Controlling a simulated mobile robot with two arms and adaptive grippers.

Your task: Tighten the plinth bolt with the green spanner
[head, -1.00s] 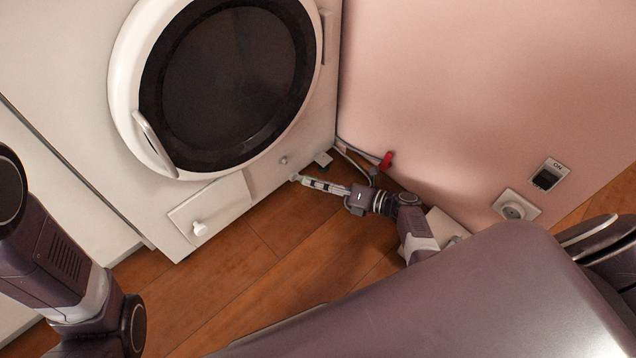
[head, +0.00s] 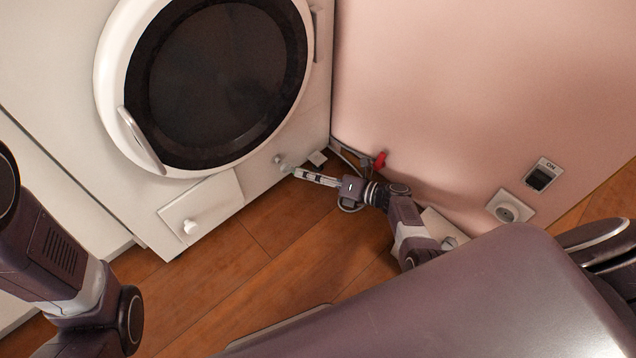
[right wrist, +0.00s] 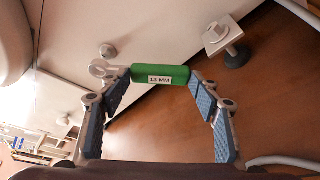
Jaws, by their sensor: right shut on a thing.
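The green spanner (right wrist: 172,72), marked 13 MM, lies across between the fingers of my right gripper (right wrist: 160,82), which is shut on it. Its grey ring end (right wrist: 101,69) points left in the right wrist view. A round grey bolt head (right wrist: 108,50) on the white front panel shows just above the ring, which does not surround it in that view; I cannot tell whether they touch. In the head view my right gripper (head: 311,177) is low by the machine's corner, just right of the bolt (head: 277,160). My left gripper is out of view.
The white machine (head: 222,235) with a round dark door (head: 225,85) stands at left, with a knobbed flap (head: 190,227) low on its front. A pink wall (head: 450,90), grey cables and a red-handled valve (head: 380,160) are close to my right gripper. Wooden floor (head: 235,275) lies clear in front.

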